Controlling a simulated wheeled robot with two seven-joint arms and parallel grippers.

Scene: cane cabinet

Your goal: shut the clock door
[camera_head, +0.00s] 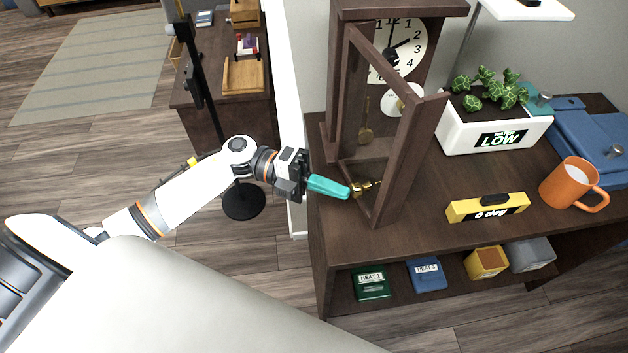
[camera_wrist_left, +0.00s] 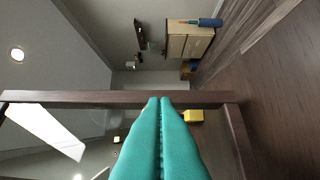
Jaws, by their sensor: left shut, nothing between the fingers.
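The clock (camera_head: 335,95) is a tall dark wood case with a white dial on the cabinet top. Its framed door (camera_head: 407,150) stands open, swung out toward the front. A brass pendulum (camera_head: 366,128) hangs inside, and a brass piece (camera_head: 366,187) shows low at the door. My left gripper (camera_head: 347,192) has teal fingers, shut and empty, with the tips beside the low part of the door frame. In the left wrist view the shut fingers (camera_wrist_left: 160,105) overlap the door frame (camera_wrist_left: 85,97); I cannot tell whether they touch it. My right gripper is not in view.
On the cabinet top (camera_head: 420,222) stand a planter (camera_head: 492,135), a yellow level (camera_head: 487,208), an orange mug (camera_head: 574,185) and a blue case (camera_head: 590,140). Small boxes sit on the shelf below. A black stand (camera_head: 243,203) is near my left arm.

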